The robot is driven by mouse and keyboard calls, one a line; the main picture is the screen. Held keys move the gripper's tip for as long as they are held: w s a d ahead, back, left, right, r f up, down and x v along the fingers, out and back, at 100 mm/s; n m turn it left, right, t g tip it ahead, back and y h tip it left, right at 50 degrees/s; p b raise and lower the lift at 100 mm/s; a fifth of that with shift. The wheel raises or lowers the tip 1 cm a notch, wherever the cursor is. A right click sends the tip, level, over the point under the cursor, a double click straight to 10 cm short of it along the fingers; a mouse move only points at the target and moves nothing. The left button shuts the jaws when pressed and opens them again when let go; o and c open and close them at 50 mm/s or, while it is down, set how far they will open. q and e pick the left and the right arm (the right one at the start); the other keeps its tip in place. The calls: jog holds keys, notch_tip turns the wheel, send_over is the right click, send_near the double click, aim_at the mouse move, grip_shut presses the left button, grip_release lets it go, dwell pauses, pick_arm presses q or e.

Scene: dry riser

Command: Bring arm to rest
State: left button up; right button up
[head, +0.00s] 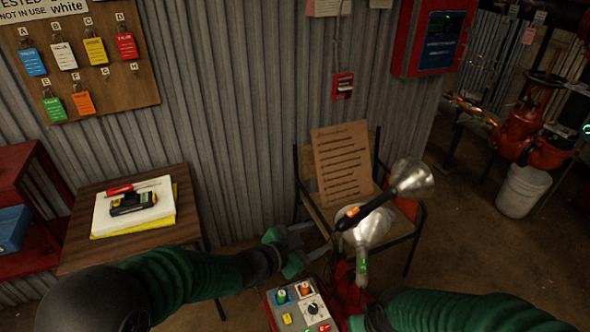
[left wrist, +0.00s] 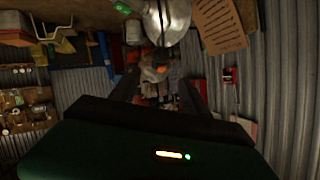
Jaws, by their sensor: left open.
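My left arm (head: 180,278) comes in from the lower left of the head view in a green sleeve. Its left gripper (head: 318,238) is open, with grey fingers apart and nothing seen between them, in front of the wooden chair (head: 400,228). The dark fingers also show spread in the left wrist view (left wrist: 160,88). My right arm (head: 460,312) reaches in from the lower right. Its dark wrist end (head: 378,318) is beside the control box (head: 303,308), and its jaws cannot be made out.
Silver lamp-like cones (head: 412,180) stand close to the right of my left gripper, before the chair with a cardboard notice (head: 342,163). A wooden side table (head: 75,240) is at left. A white bucket (head: 523,190) stands at right.

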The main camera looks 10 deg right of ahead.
pick_arm(q)
jog(key=s+a+r+n+y+p, duration=0.1)
jog(key=s+a+n+y+p, duration=0.15)
jog(key=a, duration=0.55)
jog(key=s+a+r+n+g+y+p, duration=0.1)
jog(key=s+a+n+y+p, duration=0.2)
jog(key=a, duration=0.6)
jog(key=s+a+r+n+y+p, duration=0.1)
jog(key=s+a+n+y+p, duration=0.2)
jog(key=a, duration=0.5)
jog(key=s+a+n+g+y+p, duration=0.2)
jog(key=s+a+n+g, duration=0.2)
jog(key=s, duration=0.8)
jog(key=shift+s+a+f+n+g, duration=0.3)
jog(key=shift+s+a+f+n, duration=0.1)
jog(key=shift+a+n, duration=0.6)
jog(key=shift+a, duration=0.2)
